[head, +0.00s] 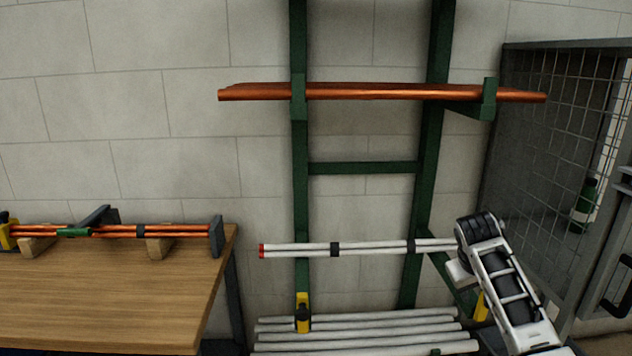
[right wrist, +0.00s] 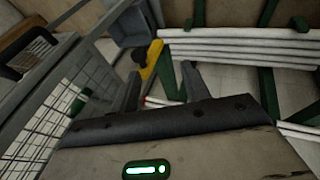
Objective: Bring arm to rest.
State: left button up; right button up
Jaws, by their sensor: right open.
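My right arm (head: 505,285) reaches in from the lower right of the head view and bends at a dark joint in front of the green rack. In the right wrist view my right gripper (right wrist: 163,88) is open, its two dark fingers apart with nothing held between them. Beyond the fingers are a yellow-and-black clamp (right wrist: 152,60) and part of a red-tipped white pipe. In the head view the fingers themselves are hard to make out. My left gripper is in neither view.
The green rack (head: 299,190) holds copper pipes (head: 390,92) high up, two strapped white pipes (head: 370,248) midway, and several white pipes (head: 390,329) low. A wire-mesh cage (head: 560,130) stands right. A wooden bench (head: 100,295) with strapped copper pipes (head: 190,231) stands left.

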jog(key=s+a+f+n+t+y, duration=0.1)
jog(key=s+a+f+t, duration=0.1)
jog(key=s+a+f, duration=0.5)
jog(key=s+a+f+n+t+y, duration=0.1)
jog(key=s+a+f+n+y, duration=0.2)
jog(key=f, duration=0.8)
jog(key=s+a+m+t+y, duration=0.1)
jog(key=s+a, duration=0.4)
jog(key=s, duration=0.5)
jog(key=s+a+t+y, duration=0.2)
jog(key=s+a, duration=0.4)
jog(key=s, duration=0.4)
jog(key=shift+s+a+m+t, duration=0.15)
jog(key=shift+s+m+t, duration=0.15)
jog(key=shift+m, duration=0.1)
jog(key=shift+f, duration=0.1)
